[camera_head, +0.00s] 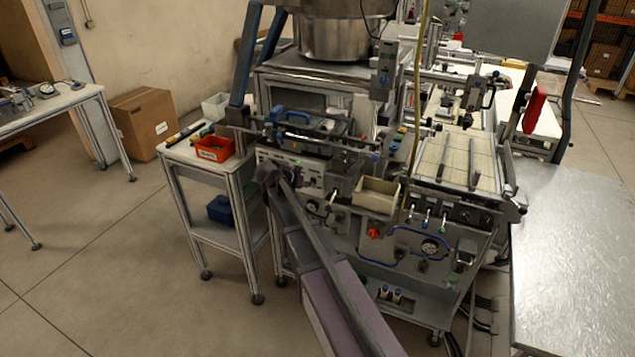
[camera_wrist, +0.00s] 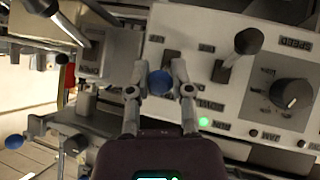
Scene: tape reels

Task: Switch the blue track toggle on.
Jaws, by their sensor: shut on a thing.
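The blue track toggle (camera_wrist: 160,83) shows as a round blue knob on the light grey control panel (camera_wrist: 228,98) in the wrist view. My gripper (camera_wrist: 160,77) has one finger on each side of the knob and is shut on it. The toggle's stem and the lower part of its seat are hard to make out. In the head view my gripper (camera_head: 268,173) is at the left end of the panel (camera_head: 310,182), and my arm and gripper hide the toggle there.
In the wrist view, a black-knobbed lever (camera_wrist: 248,41), a black rotary dial (camera_wrist: 291,93) and a lit green lamp (camera_wrist: 204,122) sit right of the toggle. In the head view, a side cart with a red bin (camera_head: 214,148) stands left of the machine.

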